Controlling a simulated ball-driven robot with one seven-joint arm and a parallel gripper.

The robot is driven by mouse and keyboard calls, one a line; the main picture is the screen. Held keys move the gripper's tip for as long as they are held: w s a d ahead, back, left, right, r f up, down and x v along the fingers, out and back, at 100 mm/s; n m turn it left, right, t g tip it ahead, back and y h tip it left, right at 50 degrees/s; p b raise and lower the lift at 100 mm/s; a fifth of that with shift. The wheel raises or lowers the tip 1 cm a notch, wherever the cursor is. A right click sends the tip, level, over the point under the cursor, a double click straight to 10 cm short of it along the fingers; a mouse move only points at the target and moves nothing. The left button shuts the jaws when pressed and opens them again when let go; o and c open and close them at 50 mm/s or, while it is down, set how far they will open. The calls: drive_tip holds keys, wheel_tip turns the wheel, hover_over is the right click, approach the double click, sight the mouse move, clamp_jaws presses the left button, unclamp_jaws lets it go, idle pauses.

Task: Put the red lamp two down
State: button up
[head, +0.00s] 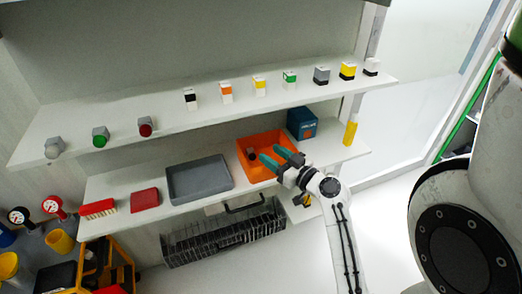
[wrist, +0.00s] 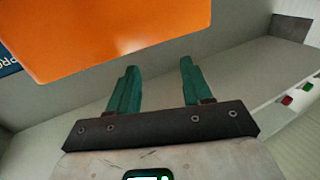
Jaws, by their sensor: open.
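My gripper (head: 275,156) is open and empty in the head view, over the front part of the orange tray (head: 283,134) on the lower shelf. The wrist view shows its two teal fingers (wrist: 159,80) apart with nothing between them. A small grey block with a dark reddish face (head: 250,152) lies in the tray, just left of the fingers; I cannot tell whether it is a red lamp. A red-capped lamp (head: 145,128) stands on the upper shelf, right of a green one (head: 100,137). The orange tray's wall (wrist: 110,35) fills the wrist view's upper left.
More small blocks and a grey-capped lamp (head: 54,148) stand on the upper shelf. A grey tray (head: 172,186), a red box (head: 145,199), a blue box (head: 302,122) and a yellow object (head: 351,131) are on the lower shelf. A wire rack (head: 225,238) hangs below.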

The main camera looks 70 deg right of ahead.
drive_tip(key=w+a+f+n+g+y, duration=0.2)
drive_tip(key=a+f+y, duration=0.25)
drive_tip(key=a, duration=0.45)
drive_tip(key=w+a+f+n+g+y, duration=0.2)
drive_tip(key=a+f+y, duration=0.25)
drive_tip(key=a, duration=0.35)
drive_tip(key=s+a+f+n+g+h, duration=0.1)
drive_tip(key=s+a+f+g, duration=0.6)
drive_tip(key=s+a+g, duration=0.3)
drive_tip(key=shift+s+a+g, duration=0.25)
drive_tip(key=shift+a+g, duration=0.25)
drive_tip(key=shift+a, duration=0.55)
drive_tip(key=shift+r, duration=0.1)
wheel_tip(320, 180, up, 6)
drive_tip(key=p, duration=0.5)
